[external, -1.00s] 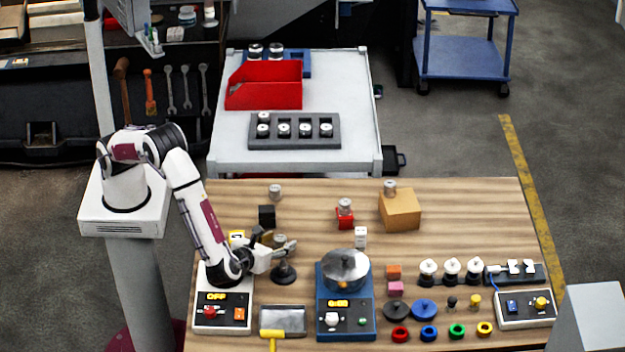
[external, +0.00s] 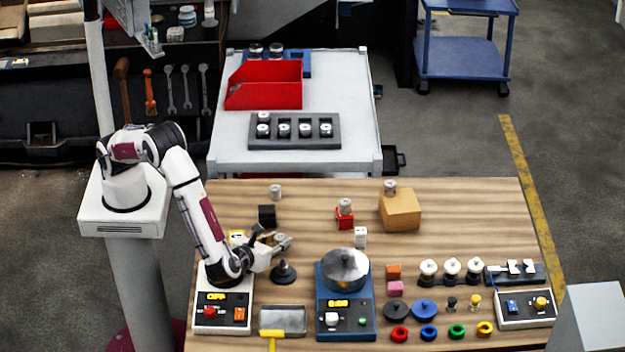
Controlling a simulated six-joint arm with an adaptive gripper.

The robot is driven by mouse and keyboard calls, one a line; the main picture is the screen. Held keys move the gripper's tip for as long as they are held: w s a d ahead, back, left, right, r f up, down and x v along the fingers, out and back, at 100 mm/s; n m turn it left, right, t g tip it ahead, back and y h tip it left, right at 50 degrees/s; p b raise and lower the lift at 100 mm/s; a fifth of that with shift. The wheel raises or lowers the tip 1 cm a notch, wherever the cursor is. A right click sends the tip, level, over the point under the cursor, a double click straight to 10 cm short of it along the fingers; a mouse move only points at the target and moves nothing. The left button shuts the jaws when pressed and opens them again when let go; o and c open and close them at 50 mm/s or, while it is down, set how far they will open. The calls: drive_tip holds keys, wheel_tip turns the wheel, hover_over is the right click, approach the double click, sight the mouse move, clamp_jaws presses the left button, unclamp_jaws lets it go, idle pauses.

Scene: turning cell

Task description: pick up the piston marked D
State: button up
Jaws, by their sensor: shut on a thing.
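My gripper (external: 279,243) is at the left of the wooden table, shut on a small metallic piston (external: 280,238) that its fingers partly hide. The held piston is just above a round black stand (external: 283,272), apparently clear of it. Other silver pistons stand at the back: one at the black cube (external: 275,191), one on the red block (external: 345,204) and one on the cardboard box (external: 390,187). Letters on the pistons are too small to read, so I cannot tell which is marked D.
A pot (external: 345,268) on a blue device stands right of the gripper. A white control box (external: 222,307) lies below the arm. A white cube (external: 360,237) stands behind the pot. A grey tray (external: 290,144) with several pistons sits on the cart behind. The table's back right is clear.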

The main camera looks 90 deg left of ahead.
sight(277, 239)
drive_tip(key=shift+r, duration=4.75)
